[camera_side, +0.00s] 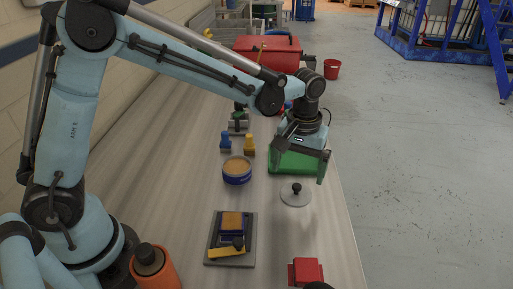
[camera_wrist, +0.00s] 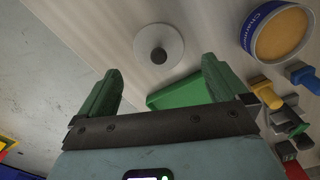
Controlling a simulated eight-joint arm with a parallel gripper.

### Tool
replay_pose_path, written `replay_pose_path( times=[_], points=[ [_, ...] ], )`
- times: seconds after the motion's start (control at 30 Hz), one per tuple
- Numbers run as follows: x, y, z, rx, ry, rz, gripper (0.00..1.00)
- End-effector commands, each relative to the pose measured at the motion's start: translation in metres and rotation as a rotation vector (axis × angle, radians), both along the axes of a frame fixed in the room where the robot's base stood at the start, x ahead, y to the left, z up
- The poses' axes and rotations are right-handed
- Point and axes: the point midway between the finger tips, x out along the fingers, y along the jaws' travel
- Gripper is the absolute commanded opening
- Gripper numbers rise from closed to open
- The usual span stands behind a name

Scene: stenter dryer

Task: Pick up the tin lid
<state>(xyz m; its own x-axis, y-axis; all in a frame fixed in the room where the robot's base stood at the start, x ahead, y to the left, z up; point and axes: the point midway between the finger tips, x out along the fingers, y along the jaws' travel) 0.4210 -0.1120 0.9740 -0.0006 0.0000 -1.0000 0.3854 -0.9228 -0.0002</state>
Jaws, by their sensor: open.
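The tin lid is a pale grey disc (camera_side: 299,201) with a dark round knob, lying flat on the bench near its right edge. It also shows in the wrist view as a disc (camera_wrist: 174,34) just beyond my fingertips. My gripper (camera_side: 301,167) is open and empty, above the bench and a little behind the lid in the side view. In the wrist view, the knob lies roughly centred ahead of my two green fingers (camera_wrist: 160,68). A round blue tin (camera_side: 237,177), open and filled with something tan, stands left of the lid. The tin also shows at upper right (camera_wrist: 262,42) in the wrist view.
A green box (camera_side: 283,163) sits behind the lid, partly under my gripper. Small blue (camera_side: 225,145) and yellow (camera_side: 249,147) pieces stand behind the tin. A dark tray (camera_side: 213,255) and red block (camera_side: 305,271) are in front. A red toolbox (camera_side: 262,52) stands far back.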

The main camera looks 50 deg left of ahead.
Motion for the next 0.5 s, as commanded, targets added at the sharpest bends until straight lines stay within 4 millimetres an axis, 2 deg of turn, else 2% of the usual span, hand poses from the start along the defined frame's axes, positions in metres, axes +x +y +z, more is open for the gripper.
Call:
replay_pose_path(
  times=[0.27,0.5],
  points=[
    [0.002,0.0,-0.02,0.0,0.0,0.0,1.0],
    [0.004,-0.001,-0.052,-0.001,-0.001,-0.001,1.0]
  ],
)
